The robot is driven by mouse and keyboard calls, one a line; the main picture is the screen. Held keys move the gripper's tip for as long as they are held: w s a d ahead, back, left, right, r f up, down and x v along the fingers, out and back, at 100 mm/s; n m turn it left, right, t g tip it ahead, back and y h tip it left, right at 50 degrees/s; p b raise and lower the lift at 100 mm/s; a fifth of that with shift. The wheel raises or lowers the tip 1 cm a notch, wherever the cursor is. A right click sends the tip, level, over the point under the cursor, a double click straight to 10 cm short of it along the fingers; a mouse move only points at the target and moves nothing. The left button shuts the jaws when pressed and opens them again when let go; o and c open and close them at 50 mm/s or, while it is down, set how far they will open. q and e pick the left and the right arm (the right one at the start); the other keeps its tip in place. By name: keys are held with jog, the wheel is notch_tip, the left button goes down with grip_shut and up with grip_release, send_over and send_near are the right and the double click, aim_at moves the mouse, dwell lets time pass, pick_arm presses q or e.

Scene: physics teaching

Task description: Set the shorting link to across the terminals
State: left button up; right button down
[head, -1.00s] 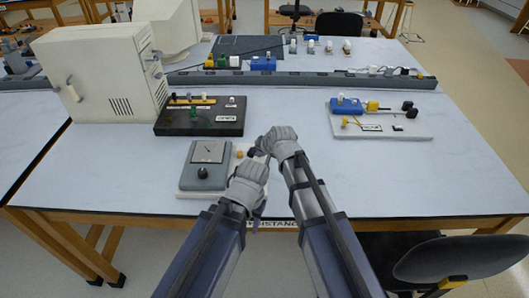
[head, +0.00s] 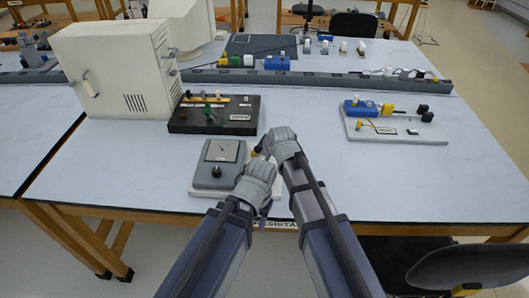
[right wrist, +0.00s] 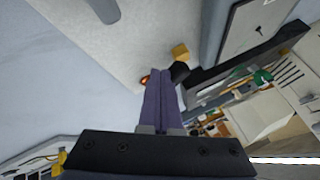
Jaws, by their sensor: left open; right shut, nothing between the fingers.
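The grey meter unit (head: 221,164) with a dial and a dark knob stands on a white board near the table's front edge. My right gripper (head: 262,152) is shut and empty beside the meter's right side. In the right wrist view its purple fingers (right wrist: 158,85) point at the white board (right wrist: 125,45), close to a small orange-red part (right wrist: 145,79), a black post (right wrist: 179,72) and a yellow block (right wrist: 180,52). Contact cannot be told. My left gripper (head: 263,195) is open, just below the right one; its fingers are mostly hidden. I cannot make out the shorting link for certain.
A black board (head: 214,114) with several terminals lies behind the meter. A white board (head: 394,127) with a blue block is at right. A long grey rail (head: 320,80) crosses the back, and a beige cabinet (head: 120,70) stands at left. The table (head: 410,185) is clear at right.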

jog(key=shift+w+d, duration=0.2)
jog(key=shift+d, duration=0.25)
